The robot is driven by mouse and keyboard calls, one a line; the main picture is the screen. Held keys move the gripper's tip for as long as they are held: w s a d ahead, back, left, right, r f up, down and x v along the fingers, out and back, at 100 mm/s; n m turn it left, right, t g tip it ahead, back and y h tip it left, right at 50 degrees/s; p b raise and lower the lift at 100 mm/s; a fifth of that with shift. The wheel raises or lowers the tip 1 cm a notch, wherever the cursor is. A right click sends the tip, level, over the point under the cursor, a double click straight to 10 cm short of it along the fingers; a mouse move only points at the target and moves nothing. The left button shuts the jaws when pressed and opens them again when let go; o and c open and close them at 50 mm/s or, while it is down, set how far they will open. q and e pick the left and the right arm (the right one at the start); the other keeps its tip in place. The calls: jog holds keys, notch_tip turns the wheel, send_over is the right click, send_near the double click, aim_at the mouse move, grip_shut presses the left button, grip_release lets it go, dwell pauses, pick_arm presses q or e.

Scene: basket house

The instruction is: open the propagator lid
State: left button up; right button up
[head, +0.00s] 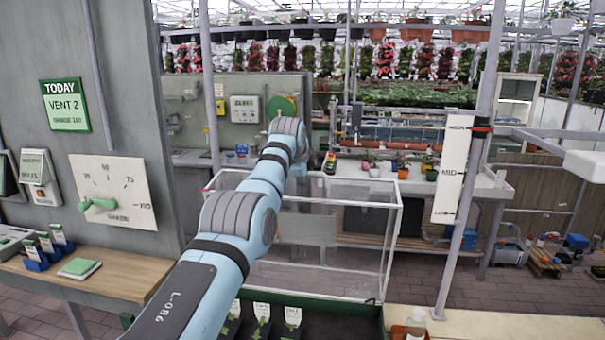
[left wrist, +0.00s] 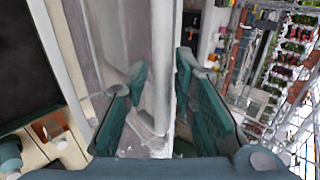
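The propagator lid (head: 393,245) is a clear box with thin white edges in the middle of the head view. My right gripper is out of view.
A post with a HIGH-MID-LOW scale (head: 452,170) stands right of the lid. A wall panel with a dial (head: 116,190) and a wooden bench (head: 125,275) are at the left. A potting bench (head: 480,185) stands behind the lid.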

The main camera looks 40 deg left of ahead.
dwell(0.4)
pick_arm(q)
jog(key=shift+s+r, duration=0.25)
jog(key=shift+r, duration=0.15)
jog(key=v, duration=0.6)
jog(key=shift+s+d+r, duration=0.1)
jog(key=shift+s+d, duration=0.15)
jog(key=shift+d, duration=0.05)
jog(key=shift+w+a, duration=0.1)
